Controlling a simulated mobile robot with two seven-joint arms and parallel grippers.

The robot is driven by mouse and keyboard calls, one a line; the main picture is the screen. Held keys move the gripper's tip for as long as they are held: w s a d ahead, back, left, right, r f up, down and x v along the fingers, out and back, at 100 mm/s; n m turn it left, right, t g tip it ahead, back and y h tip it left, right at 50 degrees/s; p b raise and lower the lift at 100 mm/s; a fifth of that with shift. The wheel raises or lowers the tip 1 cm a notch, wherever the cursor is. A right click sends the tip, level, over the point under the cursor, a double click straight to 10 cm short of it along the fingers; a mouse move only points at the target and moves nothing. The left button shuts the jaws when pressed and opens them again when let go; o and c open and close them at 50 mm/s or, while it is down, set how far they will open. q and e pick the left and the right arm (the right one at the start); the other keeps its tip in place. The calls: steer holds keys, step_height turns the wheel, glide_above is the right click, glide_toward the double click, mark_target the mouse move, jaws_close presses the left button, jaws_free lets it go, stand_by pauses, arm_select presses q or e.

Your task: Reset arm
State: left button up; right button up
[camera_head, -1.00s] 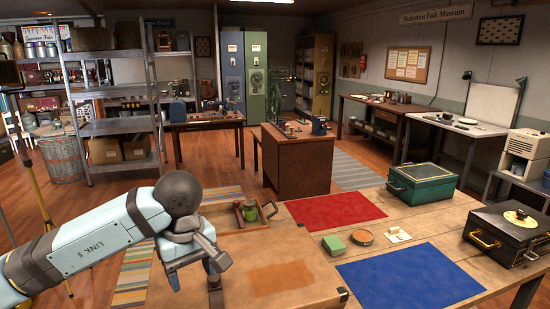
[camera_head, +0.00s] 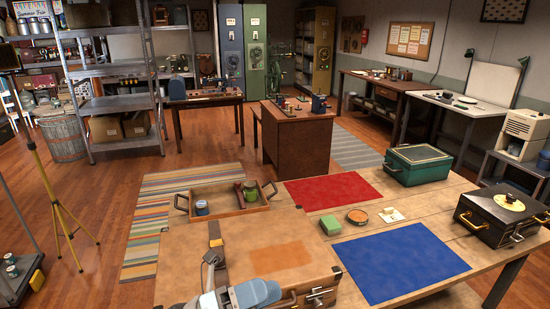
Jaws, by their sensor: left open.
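My left arm shows only at the bottom edge, as a light blue and grey part in front of the brown case. My left gripper (camera_head: 213,282) is low in the picture over the case's near left part. Its jaws are open, and I see nothing between them. Part of it is cut off by the bottom edge. My right gripper is not in view.
The brown case (camera_head: 286,257) lies on the wooden table (camera_head: 445,205). A wooden tray (camera_head: 232,210) with small items stands behind it. Red (camera_head: 330,190) and blue (camera_head: 400,262) mats, a green box (camera_head: 418,165) and a black case (camera_head: 497,216) are to the right.

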arm_select(q)
steer(key=a+f+n+t+y+p, duration=0.1)
steer(key=a+f+n+t+y, duration=0.5)
steer(key=n, duration=0.8)
steer(key=a+f+n+t+y+p, duration=0.2)
steer(key=a+f+n+t+y, duration=0.45)
steer(key=n, duration=0.65)
steer(key=s+a+f+n+g+y, duration=0.2)
steer(key=s+f+n+y, duration=0.1)
steer(key=s+f+n, duration=0.2)
steer(key=s+a+f+n+g+y+p, duration=0.1)
steer(key=s+a+f+n+g+y, duration=0.1)
steer(key=s+f, duration=0.5)
step_height(320, 180, down, 4)
steer(key=a+n+y, duration=0.1)
steer(key=n+y, duration=0.1)
steer(key=n, duration=0.1)
steer(key=shift+s+r+n+g, duration=0.2)
steer(key=shift+s+n+g, duration=0.1)
steer(key=shift+s+g, duration=0.1)
